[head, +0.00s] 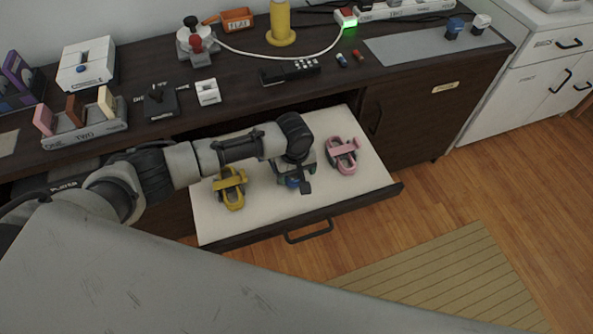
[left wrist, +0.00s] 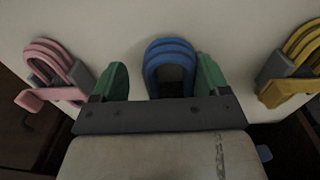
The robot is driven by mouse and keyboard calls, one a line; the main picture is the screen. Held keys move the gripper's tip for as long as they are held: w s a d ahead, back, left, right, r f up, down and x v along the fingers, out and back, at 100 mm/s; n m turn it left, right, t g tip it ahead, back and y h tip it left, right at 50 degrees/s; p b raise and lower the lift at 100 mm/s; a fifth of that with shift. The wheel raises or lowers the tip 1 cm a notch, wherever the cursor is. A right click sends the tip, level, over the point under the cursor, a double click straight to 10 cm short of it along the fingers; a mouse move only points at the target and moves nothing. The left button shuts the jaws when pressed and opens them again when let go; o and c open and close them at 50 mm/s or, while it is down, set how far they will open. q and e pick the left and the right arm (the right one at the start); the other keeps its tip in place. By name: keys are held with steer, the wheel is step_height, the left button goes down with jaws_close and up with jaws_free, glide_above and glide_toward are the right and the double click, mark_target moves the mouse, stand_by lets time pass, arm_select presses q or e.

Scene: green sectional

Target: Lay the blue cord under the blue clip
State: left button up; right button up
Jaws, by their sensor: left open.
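A blue ribbed loop (left wrist: 170,48), which looks like the coiled blue cord, lies in the open drawer. It shows partly as blue (head: 293,183) under my left gripper in the head view. My left gripper (head: 295,174) points down over it, open, its green fingers on either side of the loop in the left wrist view. The right finger looks very close to the loop; I cannot tell whether it touches. The blue clip is not clearly visible; my gripper hides that area. My right gripper is not in view.
A yellow loop with a clip (head: 231,187) and a pink one (head: 342,155) lie on either side in the white-bottomed drawer (head: 350,190). The cabinet top (head: 240,92) above holds several items. Free drawer floor shows toward the front.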

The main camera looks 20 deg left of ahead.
mark_target(291, 182)
arm_select(q)
steer(key=s+f, duration=0.1)
steer(key=a+f, duration=0.1)
steer(key=f, duration=0.1)
steer(key=shift+s+g, duration=0.3)
steer(key=shift+s, duration=0.1)
step_height(291, 182, up, 14)
steer(key=w+p, duration=0.1)
steer(key=p, duration=0.2)
steer(key=shift+d, duration=0.4)
steer(key=shift+w+f, duration=0.15)
